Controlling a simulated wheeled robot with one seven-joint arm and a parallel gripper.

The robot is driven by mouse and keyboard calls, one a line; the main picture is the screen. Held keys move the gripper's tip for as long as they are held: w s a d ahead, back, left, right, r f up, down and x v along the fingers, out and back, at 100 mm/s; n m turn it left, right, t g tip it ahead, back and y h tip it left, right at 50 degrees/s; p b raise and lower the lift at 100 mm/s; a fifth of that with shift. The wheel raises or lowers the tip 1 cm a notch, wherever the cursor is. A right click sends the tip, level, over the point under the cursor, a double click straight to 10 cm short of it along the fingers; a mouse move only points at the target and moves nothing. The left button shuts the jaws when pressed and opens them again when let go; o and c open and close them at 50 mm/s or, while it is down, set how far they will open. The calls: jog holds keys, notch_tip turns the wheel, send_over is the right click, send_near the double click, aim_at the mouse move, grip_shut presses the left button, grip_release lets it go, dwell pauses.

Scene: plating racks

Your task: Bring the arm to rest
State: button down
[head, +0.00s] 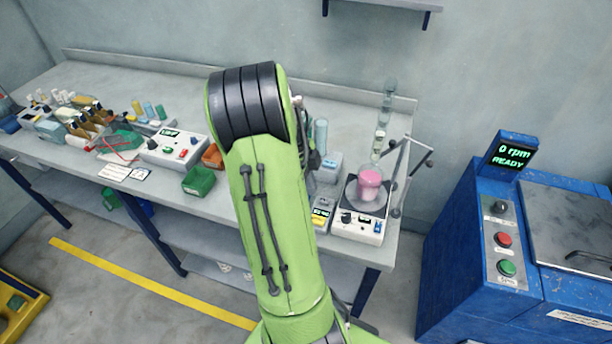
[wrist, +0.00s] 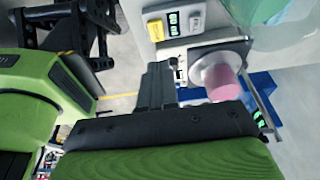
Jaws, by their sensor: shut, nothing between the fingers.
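My green arm (head: 270,200) is raised and bent in front of the bench in the head view, with a black ribbed joint at its top. My gripper (wrist: 158,72) shows in the wrist view as dark fingers closed together, with nothing between them. It points toward the bench equipment and appears apart from it. In the head view the arm hides most of the gripper; only some dark parts show at the arm's right side.
The bench (head: 330,95) holds bottles, a white instrument (head: 174,150) and a green bin (head: 199,181). A blue machine (head: 470,240) reading "0 rpm READY" stands right.

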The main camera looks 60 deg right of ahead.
jog(key=shift+v, duration=1.1)
jog(key=shift+a+f, duration=0.1)
jog(key=shift+w+a, duration=0.1)
jog(key=shift+w, duration=0.05)
